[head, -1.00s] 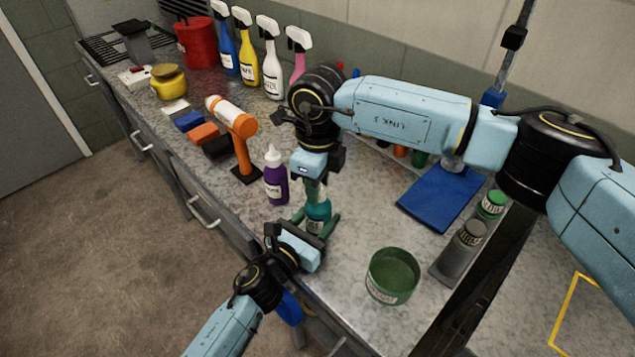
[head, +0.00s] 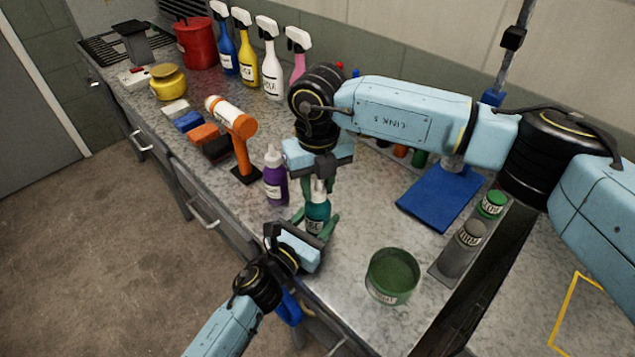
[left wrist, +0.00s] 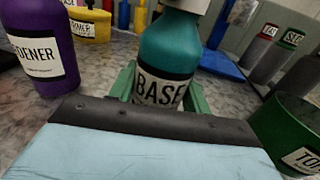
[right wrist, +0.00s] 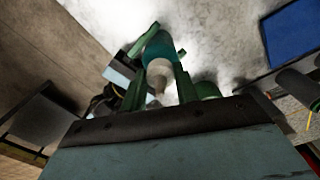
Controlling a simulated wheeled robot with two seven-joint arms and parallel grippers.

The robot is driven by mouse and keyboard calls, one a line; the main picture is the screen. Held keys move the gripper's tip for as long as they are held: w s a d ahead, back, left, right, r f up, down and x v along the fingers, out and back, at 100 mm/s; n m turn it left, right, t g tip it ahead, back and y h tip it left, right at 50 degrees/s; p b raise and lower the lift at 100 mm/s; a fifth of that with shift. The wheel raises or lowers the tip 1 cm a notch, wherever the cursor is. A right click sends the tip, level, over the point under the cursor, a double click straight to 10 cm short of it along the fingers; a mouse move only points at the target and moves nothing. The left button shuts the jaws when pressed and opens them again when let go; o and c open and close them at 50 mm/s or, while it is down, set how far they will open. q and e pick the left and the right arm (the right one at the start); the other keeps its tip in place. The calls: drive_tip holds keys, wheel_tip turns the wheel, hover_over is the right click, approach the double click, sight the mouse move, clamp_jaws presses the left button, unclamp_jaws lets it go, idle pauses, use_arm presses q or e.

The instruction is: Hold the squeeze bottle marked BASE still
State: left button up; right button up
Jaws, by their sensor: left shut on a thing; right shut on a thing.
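The teal squeeze bottle marked BASE (head: 317,219) stands upright near the counter's front edge. My left gripper (head: 319,226) is shut around its body from the front; the left wrist view shows the BASE label (left wrist: 160,92) between the green fingers. My right gripper (head: 318,190) points down from above and is shut on the bottle's white top. In the right wrist view the white top (right wrist: 159,72) sits between the green fingers, with the teal body beyond. The top's lower end and the bottle's base are partly hidden.
A purple bottle (head: 275,178) stands close on the left, beside an orange tool on a stand (head: 242,150). An open green tub (head: 392,276) is to the right. Spray bottles (head: 247,62) line the wall.

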use_arm(q)
drive_tip(key=shift+a, duration=0.1)
use_arm(e)
drive_tip(key=shift+m, duration=0.3)
use_arm(q)
drive_tip(key=shift+f, duration=0.1)
use_arm(e)
drive_tip(key=o, duration=1)
wheel_tip(320, 180, up, 12)
drive_tip(key=shift+r, duration=0.1)
use_arm(q)
drive_tip(key=o, duration=1.2)
drive_tip(key=shift+c, duration=0.2)
